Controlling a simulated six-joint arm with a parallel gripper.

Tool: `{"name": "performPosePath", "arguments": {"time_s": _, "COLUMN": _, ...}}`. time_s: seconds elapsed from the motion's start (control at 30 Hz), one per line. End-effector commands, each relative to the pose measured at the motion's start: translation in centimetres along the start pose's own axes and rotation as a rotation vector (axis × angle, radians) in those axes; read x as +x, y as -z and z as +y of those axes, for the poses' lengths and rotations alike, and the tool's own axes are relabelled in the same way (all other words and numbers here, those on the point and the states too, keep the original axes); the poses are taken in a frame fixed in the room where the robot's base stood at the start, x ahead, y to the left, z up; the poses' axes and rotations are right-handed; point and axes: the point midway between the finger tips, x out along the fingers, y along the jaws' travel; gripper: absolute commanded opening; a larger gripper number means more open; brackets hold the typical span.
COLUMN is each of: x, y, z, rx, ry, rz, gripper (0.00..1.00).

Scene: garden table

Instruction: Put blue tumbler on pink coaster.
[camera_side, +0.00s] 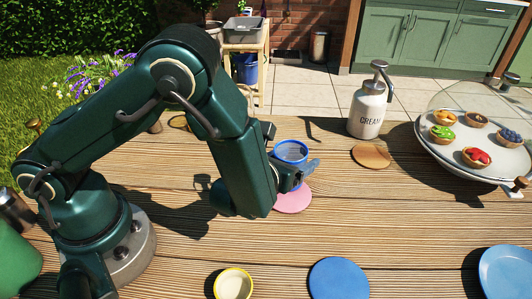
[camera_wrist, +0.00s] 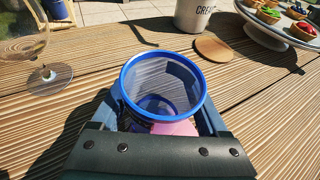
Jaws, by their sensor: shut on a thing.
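The blue tumbler (camera_side: 291,152) is upright, clear-walled with a blue rim. My gripper (camera_side: 302,172) is shut on it. In the wrist view the tumbler (camera_wrist: 163,85) stands between the two fingers of my gripper (camera_wrist: 160,122). The pink coaster (camera_side: 293,198) lies on the table directly below and around the tumbler in the side view. In the wrist view part of the pink coaster (camera_wrist: 176,128) shows past the tumbler's near side. My fingers hide the tumbler's base, so I cannot tell whether it touches the coaster.
A brown coaster (camera_side: 371,156) and a cream dispenser (camera_side: 367,108) stand behind to the right. A tart stand (camera_side: 463,172) is at the far right. A yellow bowl (camera_side: 233,284), a blue disc (camera_side: 338,279) and a blue plate (camera_side: 508,272) lie in front. A glass (camera_wrist: 22,38) shows in the wrist view.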

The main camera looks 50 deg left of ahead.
Motion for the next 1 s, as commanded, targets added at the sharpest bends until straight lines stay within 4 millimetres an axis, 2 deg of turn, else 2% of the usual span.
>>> {"name": "performPosePath", "arguments": {"time_s": 0.2, "x": 0.1, "y": 0.3, "z": 0.0, "rx": 0.001, "ry": -0.001, "rz": 0.001, "gripper": 0.22}}
{"name": "performPosePath", "arguments": {"time_s": 0.23, "x": 0.1, "y": 0.3, "z": 0.0, "rx": 0.0, "ry": -0.001, "rz": 0.001, "gripper": 0.89}}
{"name": "performPosePath", "arguments": {"time_s": 0.27, "x": 0.1, "y": 0.2, "z": 0.0, "rx": 0.0, "ry": -0.001, "rz": 0.001, "gripper": 1.0}}
{"name": "performPosePath", "arguments": {"time_s": 0.6, "x": 0.0, "y": -0.1, "z": 0.0, "rx": -0.001, "ry": 0.0, "rz": -0.001, "gripper": 1.0}}
{"name": "performPosePath", "arguments": {"time_s": 1.0, "x": -6.0, "y": -0.1, "z": -0.1, "rx": 0.001, "ry": 0.005, "rz": 0.0, "gripper": 1.0}}
